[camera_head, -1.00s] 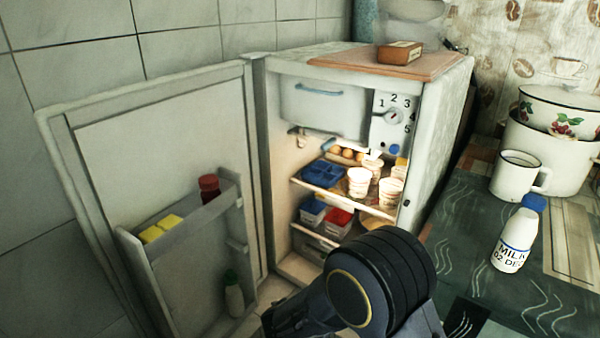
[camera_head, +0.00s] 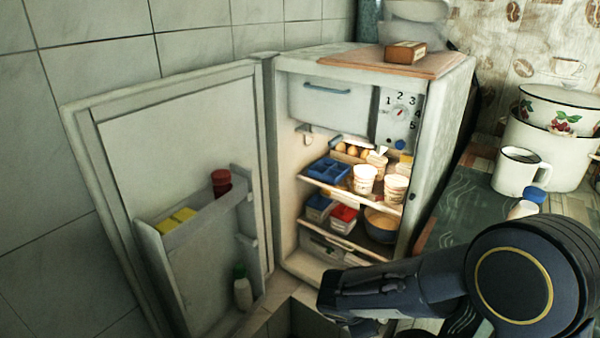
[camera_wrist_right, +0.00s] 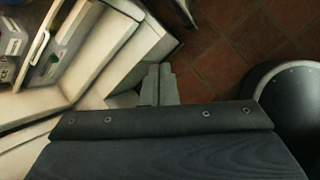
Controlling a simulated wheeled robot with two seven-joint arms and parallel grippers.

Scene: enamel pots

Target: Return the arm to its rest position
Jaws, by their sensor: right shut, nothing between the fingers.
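My right arm (camera_head: 420,285) comes in from the lower right in the head view and reaches left across the front of the open fridge (camera_head: 440,110). Its hand is at the bottom edge, and the fingers cannot be made out there. In the right wrist view my right gripper (camera_wrist_right: 160,84) is shut, with its two fingers together and nothing between them. It is in front of the fridge's lower part, above the tiled floor. My left gripper is in neither view.
The fridge door (camera_head: 165,170) stands wide open to the left, with a red-capped jar and yellow packs in its rack. Cups and boxes fill the shelves. A milk bottle (camera_head: 522,209), white mug (camera_head: 516,170) and enamel pot (camera_head: 545,145) stand on the counter. Brown floor tiles (camera_wrist_right: 225,50) look clear.

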